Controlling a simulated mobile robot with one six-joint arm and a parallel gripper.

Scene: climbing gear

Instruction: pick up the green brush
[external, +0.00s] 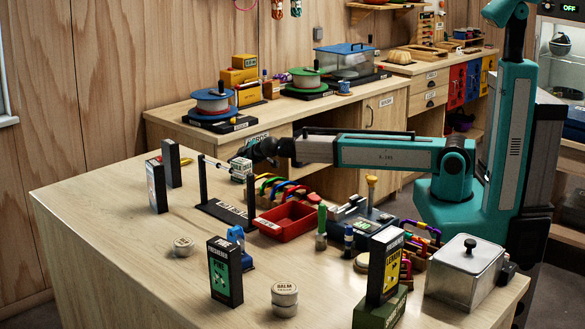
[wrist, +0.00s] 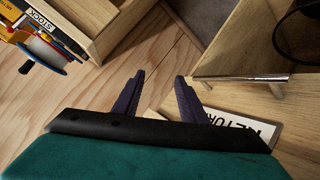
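A slim green upright item (external: 321,226), which looks like the green brush, stands on the worktable right of the red tray. Its lower end is too small to make out clearly. My gripper (external: 254,153) is high over the table's far side, behind and left of that item and well apart from it. In the wrist view my gripper (wrist: 158,95) has its two dark purple fingers spread, with nothing between them. The green item is not in the wrist view.
A red tray (external: 286,222), a black rack (external: 222,209), a dark box (external: 225,271), a yellow-black box (external: 385,266) and a metal canister (external: 465,271) stand around the table. Tins (external: 284,298) are at the front.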

